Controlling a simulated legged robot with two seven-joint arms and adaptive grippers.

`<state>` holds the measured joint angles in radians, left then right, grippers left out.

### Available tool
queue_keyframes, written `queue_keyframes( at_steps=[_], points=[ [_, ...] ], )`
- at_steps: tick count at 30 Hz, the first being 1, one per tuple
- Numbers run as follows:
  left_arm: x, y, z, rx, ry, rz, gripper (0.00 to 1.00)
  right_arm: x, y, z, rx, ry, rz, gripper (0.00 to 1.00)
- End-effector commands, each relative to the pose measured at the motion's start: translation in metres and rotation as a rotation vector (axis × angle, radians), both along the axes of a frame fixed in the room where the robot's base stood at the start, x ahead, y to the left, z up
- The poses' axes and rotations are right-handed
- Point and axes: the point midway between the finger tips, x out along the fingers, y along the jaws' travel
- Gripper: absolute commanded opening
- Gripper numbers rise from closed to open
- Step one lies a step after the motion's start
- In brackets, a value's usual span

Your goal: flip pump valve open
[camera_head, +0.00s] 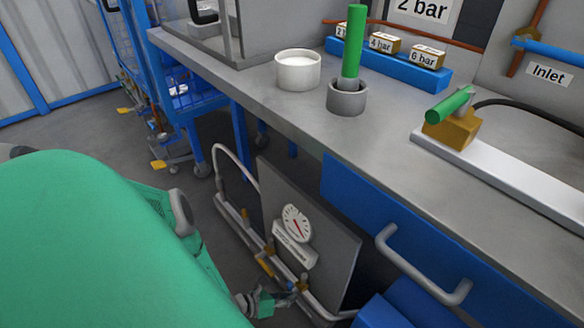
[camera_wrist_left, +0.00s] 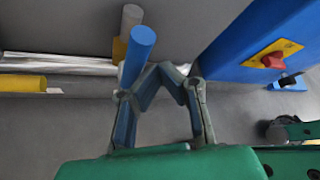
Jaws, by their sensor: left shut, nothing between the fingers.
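My left gripper (camera_head: 284,298) is low beside the workbench, near the pipe (camera_head: 235,218) under the gauge panel. In the left wrist view its fingers (camera_wrist_left: 160,70) are shut and empty, with the tips close together. A blue cylindrical handle (camera_wrist_left: 138,52) stands right beside the left finger; I cannot tell whether they touch. Behind it a yellow valve body (camera_wrist_left: 119,50) sits on the silvery pipe (camera_wrist_left: 75,65). My right gripper is not in view.
A panel with a round gauge (camera_head: 297,224) stands behind the pipe. A blue drawer with a grey handle (camera_head: 425,268) is to the right. A blue box with a red switch (camera_wrist_left: 272,60) is right of the gripper. A green-handled valve (camera_head: 450,105) is on the bench.

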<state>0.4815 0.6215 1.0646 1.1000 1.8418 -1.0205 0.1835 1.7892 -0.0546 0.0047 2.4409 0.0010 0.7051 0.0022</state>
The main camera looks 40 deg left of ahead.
Motion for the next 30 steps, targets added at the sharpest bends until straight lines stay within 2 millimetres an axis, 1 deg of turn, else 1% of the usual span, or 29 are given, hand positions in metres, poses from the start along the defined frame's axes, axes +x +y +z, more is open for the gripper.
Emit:
queue_keyframes(
  at_steps=[12,26,30],
  points=[
    [0.002,0.011,0.003,0.004,-0.003,0.004,0.0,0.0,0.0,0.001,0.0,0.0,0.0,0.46],
    [0.004,0.016,0.004,0.01,-0.008,0.011,0.0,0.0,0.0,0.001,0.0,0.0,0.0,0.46],
    [0.0,0.018,0.006,0.01,-0.008,0.012,0.0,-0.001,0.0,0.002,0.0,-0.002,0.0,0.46]
  ],
)
